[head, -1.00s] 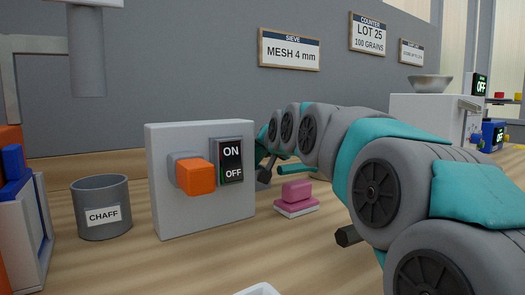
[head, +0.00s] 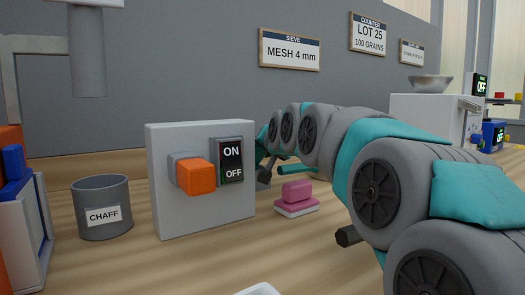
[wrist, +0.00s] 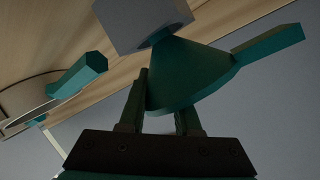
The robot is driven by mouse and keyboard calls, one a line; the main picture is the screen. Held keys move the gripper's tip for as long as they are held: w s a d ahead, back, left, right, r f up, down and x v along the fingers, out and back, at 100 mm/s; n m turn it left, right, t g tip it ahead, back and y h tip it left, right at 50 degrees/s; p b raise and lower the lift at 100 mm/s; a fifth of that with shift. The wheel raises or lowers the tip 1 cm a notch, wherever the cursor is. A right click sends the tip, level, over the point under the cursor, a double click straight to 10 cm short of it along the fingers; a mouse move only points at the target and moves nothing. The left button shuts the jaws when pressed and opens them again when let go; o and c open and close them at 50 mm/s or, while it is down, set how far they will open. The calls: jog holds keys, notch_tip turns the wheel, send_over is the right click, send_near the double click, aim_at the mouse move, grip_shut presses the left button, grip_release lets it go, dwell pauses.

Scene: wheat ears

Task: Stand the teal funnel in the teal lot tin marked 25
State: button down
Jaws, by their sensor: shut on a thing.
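In the wrist view my gripper (wrist: 163,100) is shut on the teal funnel (wrist: 190,72). The funnel's cone spreads beyond the fingers and a flat teal handle (wrist: 270,45) juts out to the right. Its narrow end points up in the picture, close to a grey block-like thing (wrist: 140,22); I cannot tell whether they touch. In the head view my gripper is mostly hidden behind the switch box, and only a teal bar (head: 296,170) shows beside it. I cannot make out a tin marked 25 in either view.
A white switch box (head: 185,215) with an orange button stands before my arm. A grey CHAFF bin (head: 100,190) is left of it, a pink block (head: 296,192) right of it. The wrist view shows a round pale thing (wrist: 25,97) and a teal bar (wrist: 80,75) at left.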

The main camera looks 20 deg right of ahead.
dwell(0.4)
jog(key=shift+r+p, duration=0.45)
jog(key=shift+r, duration=0.7)
